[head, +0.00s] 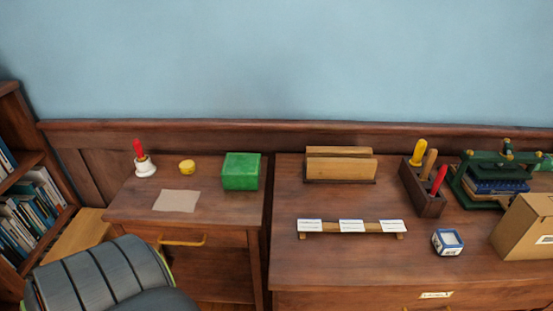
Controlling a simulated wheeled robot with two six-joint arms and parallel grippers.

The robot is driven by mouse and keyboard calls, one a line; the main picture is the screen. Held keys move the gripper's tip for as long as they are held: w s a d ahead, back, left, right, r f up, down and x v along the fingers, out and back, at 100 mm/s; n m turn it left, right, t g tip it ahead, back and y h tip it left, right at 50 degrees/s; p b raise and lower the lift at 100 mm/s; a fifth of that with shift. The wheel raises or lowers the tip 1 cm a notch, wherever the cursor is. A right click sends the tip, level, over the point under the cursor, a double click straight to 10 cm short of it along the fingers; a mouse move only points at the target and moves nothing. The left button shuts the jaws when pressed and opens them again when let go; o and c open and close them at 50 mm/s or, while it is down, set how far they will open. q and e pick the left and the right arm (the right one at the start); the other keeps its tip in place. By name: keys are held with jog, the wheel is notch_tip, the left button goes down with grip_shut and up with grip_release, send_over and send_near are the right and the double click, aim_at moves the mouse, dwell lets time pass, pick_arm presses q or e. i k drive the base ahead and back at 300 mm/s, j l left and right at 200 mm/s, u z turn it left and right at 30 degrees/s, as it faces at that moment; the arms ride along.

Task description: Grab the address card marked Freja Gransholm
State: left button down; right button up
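Three white cards rest in a row on a low wooden rack on the right desk, in the head view. They are the left card (310,226), the middle card (352,226) and the right card (392,226). Their print is too small to read, so I cannot tell which is marked Freja Gransholm. The low wooden rack (350,234) stands near the middle of the desk's left half. Neither of my grippers is in view.
The right desk (350,265) holds a wooden letter holder (340,164), a tool block (420,190), a green press (495,180), a cardboard box (527,228) and a small blue-white box (447,241). A green box (240,171) stands on the left desk. A chair (105,280) is at lower left.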

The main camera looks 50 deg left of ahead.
aim_at(303, 224)
jog(key=u, duration=1.15)
